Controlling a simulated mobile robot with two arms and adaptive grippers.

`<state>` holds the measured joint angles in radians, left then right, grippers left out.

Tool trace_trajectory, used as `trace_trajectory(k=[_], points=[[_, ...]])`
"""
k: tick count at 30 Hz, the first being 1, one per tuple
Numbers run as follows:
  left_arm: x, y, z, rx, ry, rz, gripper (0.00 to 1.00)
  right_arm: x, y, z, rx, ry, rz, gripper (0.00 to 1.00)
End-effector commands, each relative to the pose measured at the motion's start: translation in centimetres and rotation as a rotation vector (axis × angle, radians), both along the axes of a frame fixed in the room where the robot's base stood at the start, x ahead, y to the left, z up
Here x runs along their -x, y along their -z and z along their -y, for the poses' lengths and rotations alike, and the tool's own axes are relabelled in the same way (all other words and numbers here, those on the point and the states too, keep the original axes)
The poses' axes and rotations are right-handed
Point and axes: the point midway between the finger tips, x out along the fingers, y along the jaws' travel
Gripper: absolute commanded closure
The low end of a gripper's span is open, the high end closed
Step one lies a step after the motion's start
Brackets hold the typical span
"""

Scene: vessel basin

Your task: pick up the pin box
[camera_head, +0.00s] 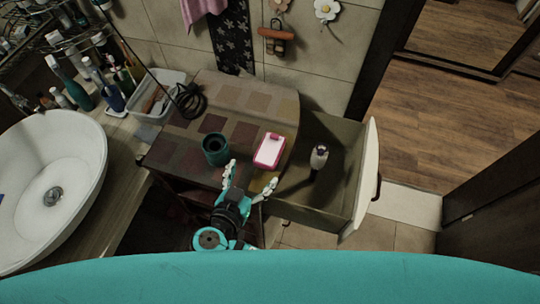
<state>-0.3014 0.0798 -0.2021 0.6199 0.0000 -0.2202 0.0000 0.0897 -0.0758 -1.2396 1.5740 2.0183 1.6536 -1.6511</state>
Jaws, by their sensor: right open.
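A small pink-edged box with a white top (269,150), which looks like the pin box, lies on the patterned cabinet top near its right edge. My right gripper (249,181) is at the front edge of the cabinet, just below the box in the picture. Its two fingers are spread apart, with nothing between them. The fingertips appear close to the box's near side, but I cannot tell their height above the top. My left gripper is not in view.
A dark teal cup (215,149) stands just left of the box. An open drawer (340,133) holding a white-topped bottle (319,157) juts out at right. A black cable (188,100) lies at back left; a white basin (50,165) is at far left.

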Motion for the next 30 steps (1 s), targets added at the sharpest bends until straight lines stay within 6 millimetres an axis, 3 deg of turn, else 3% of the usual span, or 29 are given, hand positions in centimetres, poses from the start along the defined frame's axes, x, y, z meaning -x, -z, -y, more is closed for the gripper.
trace_trajectory(k=[1, 11, 19, 30], points=[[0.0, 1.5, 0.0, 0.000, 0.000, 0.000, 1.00, -1.0, 1.0, 0.4, 0.000, 0.001, 0.005, 0.13], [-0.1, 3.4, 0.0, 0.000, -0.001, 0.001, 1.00, -3.7, 1.8, 1.6, -0.001, 0.001, 0.003, 0.13], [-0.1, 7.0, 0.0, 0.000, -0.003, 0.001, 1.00, -6.9, 3.0, 3.3, -0.001, 0.001, 0.003, 0.13], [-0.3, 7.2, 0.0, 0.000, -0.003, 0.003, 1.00, -7.7, 2.9, 3.6, -0.002, -0.001, 0.000, 0.13]])
